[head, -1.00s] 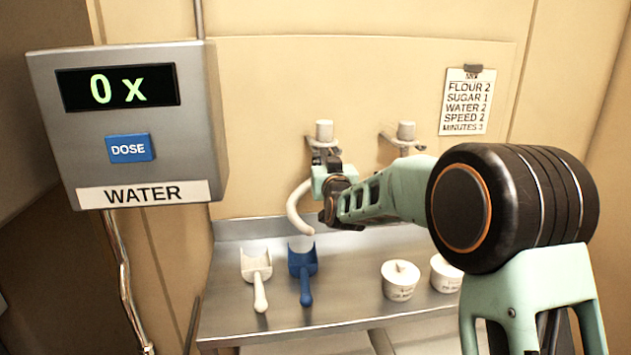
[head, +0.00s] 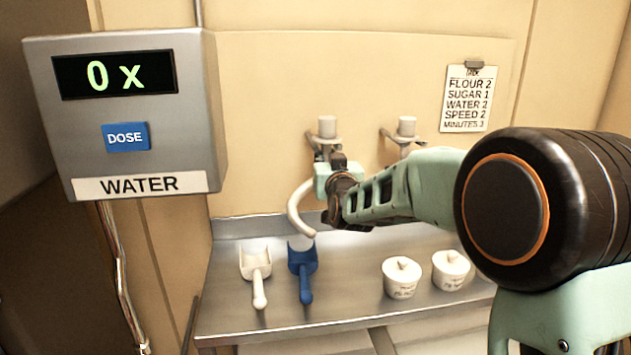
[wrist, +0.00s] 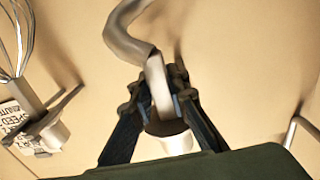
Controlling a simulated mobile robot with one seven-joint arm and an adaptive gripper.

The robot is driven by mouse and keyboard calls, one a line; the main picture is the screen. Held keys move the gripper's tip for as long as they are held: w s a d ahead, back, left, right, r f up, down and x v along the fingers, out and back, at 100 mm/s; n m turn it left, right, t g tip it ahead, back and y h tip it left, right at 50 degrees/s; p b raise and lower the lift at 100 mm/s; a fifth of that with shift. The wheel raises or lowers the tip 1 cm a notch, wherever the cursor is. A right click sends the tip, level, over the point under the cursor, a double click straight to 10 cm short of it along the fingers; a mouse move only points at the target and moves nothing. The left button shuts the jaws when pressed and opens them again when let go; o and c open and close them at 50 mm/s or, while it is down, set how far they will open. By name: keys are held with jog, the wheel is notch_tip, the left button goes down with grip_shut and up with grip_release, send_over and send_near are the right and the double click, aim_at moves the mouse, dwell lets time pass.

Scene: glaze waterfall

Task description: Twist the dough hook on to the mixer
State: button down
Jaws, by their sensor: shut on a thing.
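The dough hook (head: 298,210) is a pale curved rod, in the head view below the left wall holder (head: 327,128). My gripper (head: 322,168) is at its upper end, close to that holder; the fingertips are largely hidden in the head view. In the wrist view, my gripper (wrist: 158,88) is shut on the straight shank of the hook (wrist: 122,35), with a dark finger on each side. A pale cap (wrist: 180,142) shows just behind the shank. I cannot tell whether the hook still rests in the holder. The mixer is not in view.
A second wall holder (head: 406,128) is to the right; a wire whisk (wrist: 18,45) shows in the wrist view. A steel table (head: 345,290) below bears a white scoop (head: 256,265), a blue scoop (head: 303,265) and two lidded tubs (head: 402,278). The water dispenser (head: 125,120) is at left.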

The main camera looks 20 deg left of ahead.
jog(key=b+v, duration=0.6)
jog(key=v, duration=0.6)
jog(key=shift+s+d+r+b, duration=0.2)
jog(key=shift+d+r+b, duration=0.1)
jog(key=shift+r, duration=0.1)
dwell(0.8)
